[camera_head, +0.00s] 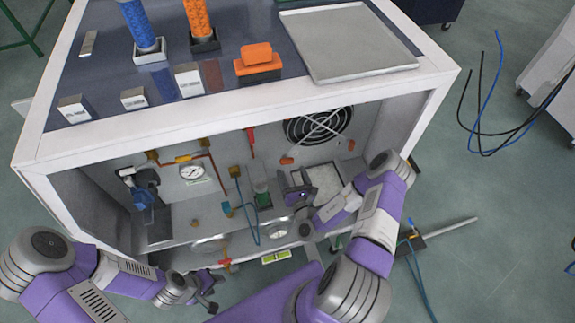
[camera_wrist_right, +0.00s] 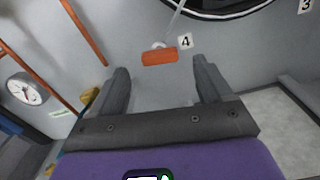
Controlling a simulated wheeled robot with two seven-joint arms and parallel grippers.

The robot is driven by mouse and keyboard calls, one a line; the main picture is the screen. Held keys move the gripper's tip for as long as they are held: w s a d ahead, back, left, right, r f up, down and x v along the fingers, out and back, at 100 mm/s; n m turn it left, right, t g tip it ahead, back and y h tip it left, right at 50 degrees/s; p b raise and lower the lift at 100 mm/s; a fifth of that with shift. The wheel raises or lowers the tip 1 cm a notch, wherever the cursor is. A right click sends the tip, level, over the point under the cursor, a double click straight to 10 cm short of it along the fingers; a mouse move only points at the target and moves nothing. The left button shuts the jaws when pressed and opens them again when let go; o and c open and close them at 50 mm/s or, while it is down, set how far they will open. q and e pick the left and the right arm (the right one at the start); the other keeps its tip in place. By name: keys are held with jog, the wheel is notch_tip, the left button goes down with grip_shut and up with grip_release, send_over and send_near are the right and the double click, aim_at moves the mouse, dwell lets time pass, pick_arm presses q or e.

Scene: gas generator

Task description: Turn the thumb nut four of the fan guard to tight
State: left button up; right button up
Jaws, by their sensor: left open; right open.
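The round black fan guard (camera_head: 318,125) is on the back wall inside the cabinet; its lower edge shows at the top of the right wrist view (camera_wrist_right: 225,12). Thumb nut four (camera_wrist_right: 160,56) is an orange bar lying nearly level beside the label "4"; in the head view it shows at the guard's lower left (camera_head: 287,160). My right gripper (camera_head: 296,182) is inside the cabinet below this nut. In the wrist view its open fingers (camera_wrist_right: 160,70) stand either side of the nut, apart from it. My left gripper (camera_head: 207,296) is low in front of the cabinet, empty.
Orange pipes (camera_wrist_right: 85,30) and a gauge (camera_wrist_right: 24,90) are left of my right gripper. Another orange nut (camera_head: 351,145) is at the guard's right. A pale tray-like panel (camera_head: 322,180) lies below the guard. The cabinet top (camera_head: 240,117) overhangs the space.

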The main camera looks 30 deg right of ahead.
aim_at(288, 164)
jog(key=shift+b+x, duration=0.4)
jog(key=shift+x, duration=1.5)
jog(key=c, duration=1)
jog(key=m+p, duration=0.2)
jog(key=p, duration=0.1)
jog(key=shift+r+m, duration=0.1)
jog(key=shift+m, duration=0.3)
jog(key=shift+c, duration=0.2)
jog(key=m+p, duration=0.3)
jog(key=m, duration=0.1)
jog(key=shift+m+p, duration=0.3)
jog(key=shift+p, duration=0.05)
jog(key=m+p, duration=0.1)
jog(key=m, duration=0.3)
jog(key=shift+p, duration=0.35)
jog(key=m, duration=0.4)
jog(key=shift+p, duration=0.35)
jog(key=shift+m, duration=0.4)
